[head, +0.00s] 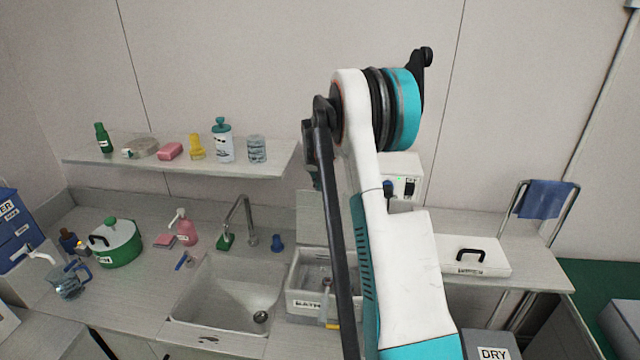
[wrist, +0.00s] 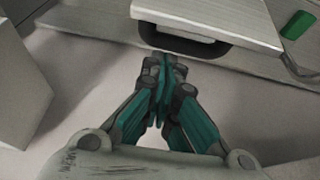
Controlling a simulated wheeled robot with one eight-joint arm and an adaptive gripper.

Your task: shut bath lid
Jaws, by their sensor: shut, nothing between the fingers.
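The bath (head: 305,303) is a pale box labelled BATH, right of the sink in the head view. Its inside shows, so it stands open; my arm hides its right part. A pale upright panel (head: 312,222) stands behind it and looks like the raised lid. In the wrist view, a black handle (wrist: 184,43) sits on the edge of a pale plate (wrist: 215,14), likely the lid. My gripper (wrist: 163,60) is shut and empty, its fingertips close to the handle; I cannot tell whether they touch. In the head view my arm hides the gripper.
A white slab with a black handle (head: 472,256) lies on the right counter. A white box with a switch (head: 402,182) stands behind my arm. The faucet (head: 245,220) and sink (head: 225,295) are left of the bath. A shelf (head: 185,162) with bottles hangs above.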

